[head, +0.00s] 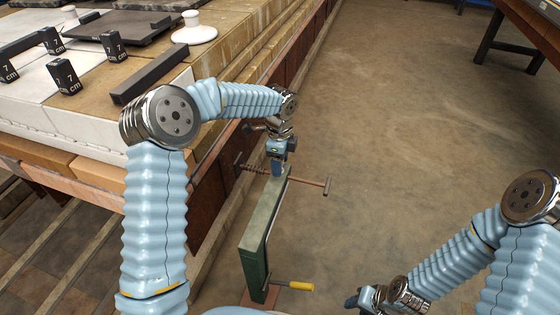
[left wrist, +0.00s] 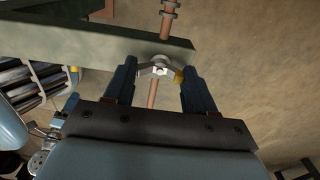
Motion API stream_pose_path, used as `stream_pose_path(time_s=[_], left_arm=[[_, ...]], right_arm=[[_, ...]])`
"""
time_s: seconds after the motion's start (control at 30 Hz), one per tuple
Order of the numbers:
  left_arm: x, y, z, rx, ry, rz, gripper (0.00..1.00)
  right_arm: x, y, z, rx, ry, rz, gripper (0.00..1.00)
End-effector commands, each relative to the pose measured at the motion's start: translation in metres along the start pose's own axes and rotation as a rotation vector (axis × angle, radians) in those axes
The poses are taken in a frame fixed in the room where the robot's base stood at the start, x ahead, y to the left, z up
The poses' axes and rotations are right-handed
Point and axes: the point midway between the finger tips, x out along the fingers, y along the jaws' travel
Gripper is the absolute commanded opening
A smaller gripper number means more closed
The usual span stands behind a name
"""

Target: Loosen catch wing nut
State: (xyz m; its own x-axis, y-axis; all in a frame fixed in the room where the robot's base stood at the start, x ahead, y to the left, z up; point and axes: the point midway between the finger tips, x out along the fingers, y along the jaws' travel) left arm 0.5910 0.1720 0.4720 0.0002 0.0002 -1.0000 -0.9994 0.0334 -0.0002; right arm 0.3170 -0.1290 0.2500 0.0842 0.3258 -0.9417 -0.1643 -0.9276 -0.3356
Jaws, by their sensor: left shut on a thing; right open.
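The silver wing nut (left wrist: 157,69) sits on a copper-coloured rod (left wrist: 152,92) beside a green bar (left wrist: 90,42) in the left wrist view. My left gripper (left wrist: 158,73) has one finger at each wing and is shut on the nut. In the head view, my left gripper (head: 280,148) is at the top of the upright green post (head: 263,225). The rod (head: 308,182) crosses the post there, with a coil on its left and a crossbar at its right end. The nut is hidden in this view. My right gripper (head: 362,299) is open, low and apart from the post.
A stone-topped bench (head: 95,125) runs along the left, holding dark blocks marked "7 cm" (head: 112,46) and a white knobbed piece (head: 194,30). A yellow handle (head: 299,286) sticks out near the post's foot.

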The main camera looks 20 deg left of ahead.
Motion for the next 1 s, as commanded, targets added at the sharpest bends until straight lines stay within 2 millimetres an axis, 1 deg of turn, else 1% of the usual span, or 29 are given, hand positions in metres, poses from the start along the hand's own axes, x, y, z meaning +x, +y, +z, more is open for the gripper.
stream_pose_path(time_s=[0.03,0.07,0.27,0.47,0.67,1.0], left_arm=[[-0.0003,-0.0003,0.0000,0.000,0.000,-0.001,0.27],[-0.0003,-0.0003,0.0000,0.000,0.000,-0.001,0.25],[-0.0006,-0.0003,-0.0002,-0.015,0.000,-0.001,0.25],[-0.0010,-0.0003,-0.0004,-0.087,-0.001,-0.001,0.25],[-0.0011,-0.0004,-0.0008,-0.232,0.000,-0.002,0.25],[-0.0009,-0.0005,-0.0009,-0.552,0.000,-0.002,0.25]], right_arm=[[0.0000,0.0000,0.0000,0.000,0.000,0.000,0.43],[0.0000,0.0000,0.0000,0.000,0.000,0.000,0.43],[-0.0003,-0.0002,0.0001,0.000,0.000,0.000,0.43],[-0.0013,-0.0009,0.0002,-0.001,-0.001,-0.001,0.43],[-0.0030,-0.0020,0.0005,-0.001,-0.002,-0.001,0.43],[-0.0052,-0.0038,0.0010,-0.003,-0.003,-0.003,0.43]])
